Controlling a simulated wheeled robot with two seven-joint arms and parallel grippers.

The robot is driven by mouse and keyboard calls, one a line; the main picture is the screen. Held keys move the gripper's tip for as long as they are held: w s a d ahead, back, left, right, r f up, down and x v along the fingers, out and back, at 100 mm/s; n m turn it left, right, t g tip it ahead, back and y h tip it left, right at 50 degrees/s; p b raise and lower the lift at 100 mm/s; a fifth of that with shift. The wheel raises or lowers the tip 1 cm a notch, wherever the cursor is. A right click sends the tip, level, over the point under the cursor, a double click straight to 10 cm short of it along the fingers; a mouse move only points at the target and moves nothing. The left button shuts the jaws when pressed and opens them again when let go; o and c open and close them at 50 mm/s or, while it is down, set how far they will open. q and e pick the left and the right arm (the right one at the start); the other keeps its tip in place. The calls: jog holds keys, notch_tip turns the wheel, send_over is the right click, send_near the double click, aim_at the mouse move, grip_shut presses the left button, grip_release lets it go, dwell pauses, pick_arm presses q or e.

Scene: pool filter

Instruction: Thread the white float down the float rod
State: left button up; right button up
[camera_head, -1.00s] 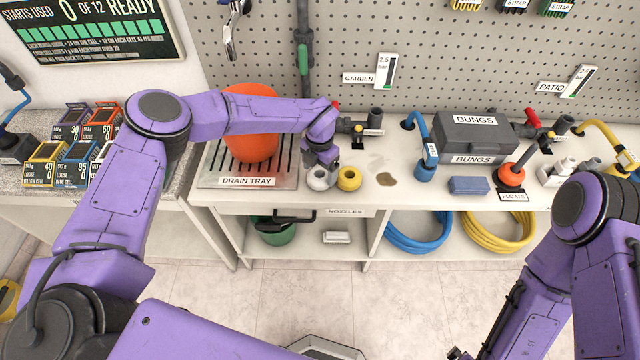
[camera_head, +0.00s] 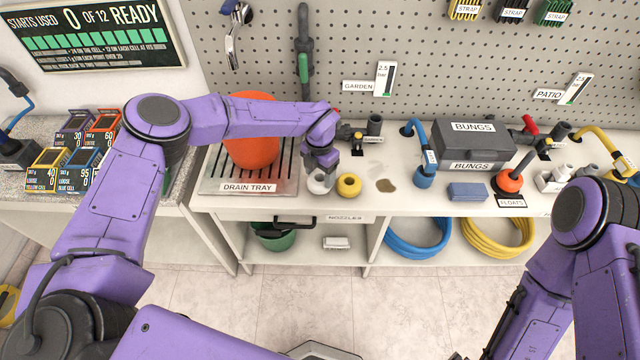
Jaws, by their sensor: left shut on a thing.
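The white float (camera_head: 319,183) is a small ring on the bench, just right of the drain tray. My left gripper (camera_head: 321,172) reaches down over it from above and is shut on it, hiding part of its top. The float looks to be at bench height; I cannot tell whether it touches the surface. The float rod (camera_head: 523,163) stands at the right behind the FLOATS label, leaning in the picture, with an orange float (camera_head: 510,181) around its lower part. My right arm is at the lower right, and its gripper is out of view.
A yellow ring float (camera_head: 349,185) sits close to the right of the white one. Between floats and rod are a blue block (camera_head: 468,192), a grey bungs case (camera_head: 470,138) and a blue hose (camera_head: 424,160).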

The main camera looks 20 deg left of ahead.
pick_arm(q)
notch_tip(320, 180, up, 7)
jog(key=p, duration=0.4)
jog(key=shift+f, duration=0.2)
